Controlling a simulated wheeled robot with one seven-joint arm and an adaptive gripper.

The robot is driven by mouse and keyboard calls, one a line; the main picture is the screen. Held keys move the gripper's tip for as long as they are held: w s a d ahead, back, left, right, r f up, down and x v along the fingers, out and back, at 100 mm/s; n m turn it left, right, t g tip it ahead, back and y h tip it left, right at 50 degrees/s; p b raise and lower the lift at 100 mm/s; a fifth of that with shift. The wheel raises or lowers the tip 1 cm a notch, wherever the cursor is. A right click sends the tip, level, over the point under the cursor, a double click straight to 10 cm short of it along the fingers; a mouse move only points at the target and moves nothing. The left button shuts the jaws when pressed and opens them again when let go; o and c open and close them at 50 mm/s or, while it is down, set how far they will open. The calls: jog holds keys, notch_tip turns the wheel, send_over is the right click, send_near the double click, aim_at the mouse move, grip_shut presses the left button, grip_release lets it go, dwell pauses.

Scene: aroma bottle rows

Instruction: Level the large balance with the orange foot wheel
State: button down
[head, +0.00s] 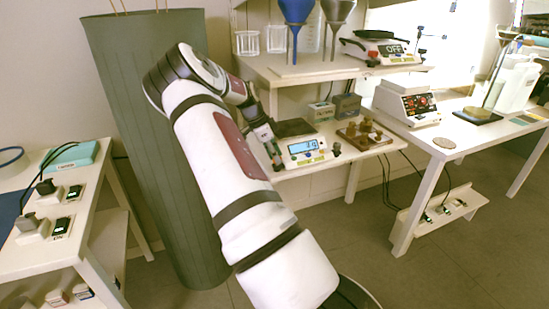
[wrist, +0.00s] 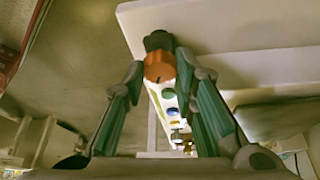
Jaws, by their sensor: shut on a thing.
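The balance (head: 308,148) stands on the middle table in the head view, with a lit blue display, coloured buttons and a dark pan (head: 294,127) behind. My gripper (head: 273,160) is at its front left corner. In the wrist view my gripper (wrist: 160,72) has its two green-grey fingers closed around the orange foot wheel (wrist: 158,67). The wheel has a dark mark on its face. The balance's front edge with coloured buttons (wrist: 169,94) runs away behind the wheel.
A wooden weight block (head: 364,137) stands right of the balance. A shelf (head: 300,72) above holds funnels and a second device reading OFF (head: 394,49). A tall green cylinder (head: 150,140) stands close left of my arm. Another table (head: 450,135) is at right.

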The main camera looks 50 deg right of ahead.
jog(key=shift+w+f+m, duration=0.1)
jog(key=shift+w+m, duration=0.05)
jog(key=shift+m, duration=0.45)
jog(key=shift+y+b, duration=0.3)
jog(key=c, duration=1.3)
grip_release()
jog(key=v, duration=1.2)
jog(key=shift+w, duration=0.15)
jog(key=shift+a, duration=0.1)
